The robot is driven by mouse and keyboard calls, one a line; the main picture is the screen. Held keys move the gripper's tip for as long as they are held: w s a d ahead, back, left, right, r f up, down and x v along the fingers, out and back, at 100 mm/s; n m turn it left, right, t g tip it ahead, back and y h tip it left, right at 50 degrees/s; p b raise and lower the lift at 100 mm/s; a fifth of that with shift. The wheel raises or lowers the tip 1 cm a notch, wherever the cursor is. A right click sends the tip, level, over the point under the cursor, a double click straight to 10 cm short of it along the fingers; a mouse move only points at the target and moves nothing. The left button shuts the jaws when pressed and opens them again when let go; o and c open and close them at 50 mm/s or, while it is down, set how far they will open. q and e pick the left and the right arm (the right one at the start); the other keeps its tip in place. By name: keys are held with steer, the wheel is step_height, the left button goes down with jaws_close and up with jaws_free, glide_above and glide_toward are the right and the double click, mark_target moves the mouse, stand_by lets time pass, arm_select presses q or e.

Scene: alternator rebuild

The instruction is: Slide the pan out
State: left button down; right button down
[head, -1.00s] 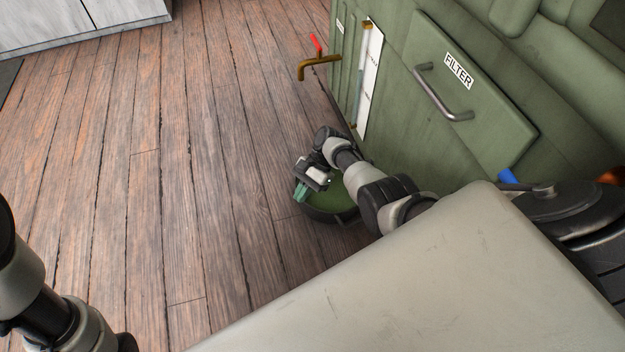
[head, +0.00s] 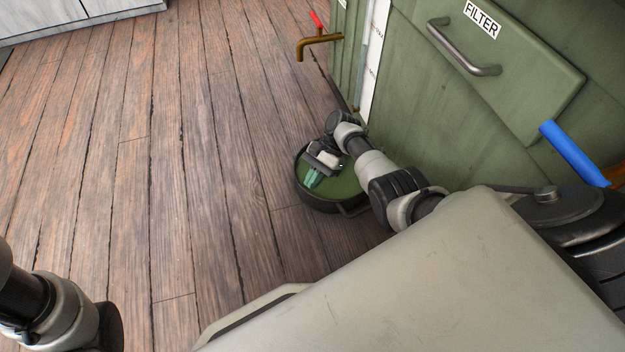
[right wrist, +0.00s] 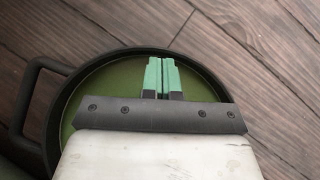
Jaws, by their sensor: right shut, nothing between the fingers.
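The pan (head: 344,193) is round, with a black rim and a green inside, and sits on the wooden floor beside the green cabinet. In the right wrist view the pan (right wrist: 88,84) fills the middle, with a dark loop handle (right wrist: 30,95) at its left. My right gripper (head: 311,178) is over the pan, its green fingers shut and empty. In the right wrist view the fingertips (right wrist: 160,62) lie over the green inside near the rim; I cannot tell whether they touch it. My left arm shows at the lower left, its gripper out of view.
The green cabinet (head: 430,110) stands right of the pan, with a FILTER panel and metal handle (head: 465,50). A brass tap (head: 318,40) with a red lever sticks out at the top. A blue bar (head: 573,153) shows at right. The floor (head: 190,150) left of the pan is clear.

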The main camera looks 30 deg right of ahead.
steer(key=a+p, duration=0.2)
steer(key=s+a+p, duration=0.1)
steer(key=a+p, duration=0.1)
steer(key=s+a+p, duration=0.1)
steer(key=a+p, duration=0.1)
steer(key=shift+s+a+r, duration=0.1)
steer(key=shift+a+r, duration=0.25)
steer(key=shift+a, duration=0.05)
steer(key=shift+s+a+f+p, duration=0.1)
steer(key=shift+s+a+p, duration=0.1)
steer(key=shift+a+p, duration=0.35)
steer(key=shift+s+a+f, duration=0.1)
steer(key=shift+a, duration=0.25)
steer(key=shift+a+f, duration=0.15)
